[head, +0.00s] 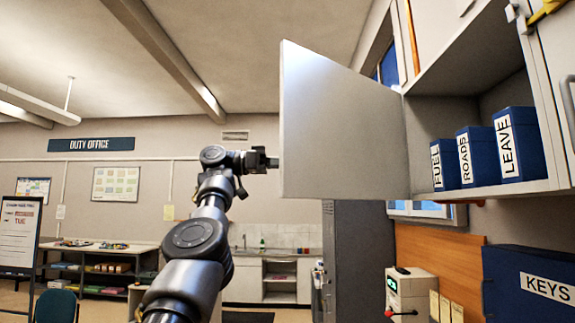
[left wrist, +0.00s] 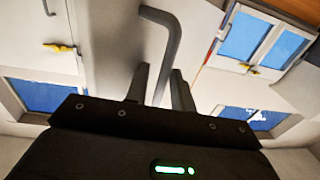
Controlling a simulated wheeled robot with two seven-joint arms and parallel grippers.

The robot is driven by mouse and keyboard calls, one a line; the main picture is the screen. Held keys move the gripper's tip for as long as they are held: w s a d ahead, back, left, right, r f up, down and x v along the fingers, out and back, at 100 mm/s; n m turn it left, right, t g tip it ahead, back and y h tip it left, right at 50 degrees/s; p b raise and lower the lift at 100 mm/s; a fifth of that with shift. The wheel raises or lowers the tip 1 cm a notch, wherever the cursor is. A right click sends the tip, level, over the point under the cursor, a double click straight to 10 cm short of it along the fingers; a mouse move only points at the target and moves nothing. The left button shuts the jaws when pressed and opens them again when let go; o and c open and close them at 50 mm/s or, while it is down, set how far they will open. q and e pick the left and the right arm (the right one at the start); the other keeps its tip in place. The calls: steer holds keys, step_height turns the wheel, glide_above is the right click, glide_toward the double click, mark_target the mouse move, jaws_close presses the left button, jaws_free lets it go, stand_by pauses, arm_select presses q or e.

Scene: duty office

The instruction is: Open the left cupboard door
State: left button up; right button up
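The left cupboard door (head: 345,130) is a pale grey panel. In the head view it stands swung wide open, out from the cupboard (head: 436,115), with the shelf exposed. My left gripper (head: 273,162) is at the door's free edge, partly hidden behind it. In the left wrist view a grey bar handle (left wrist: 168,35) runs down between the fingers of the left gripper (left wrist: 160,85). The fingers stand apart around the handle, with a visible gap on its left side. The handle is hidden in the head view. My right gripper is in neither view.
Blue binders marked FUEL (head: 445,165), ROADS (head: 477,157) and LEAVE (head: 518,145) stand on the shelf. The other door (head: 556,80) is at the far right. A blue KEYS box (head: 530,285) is below.

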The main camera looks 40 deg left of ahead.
arm_select(q)
steer(key=v, duration=1)
steer(key=shift+s+a, duration=0.2)
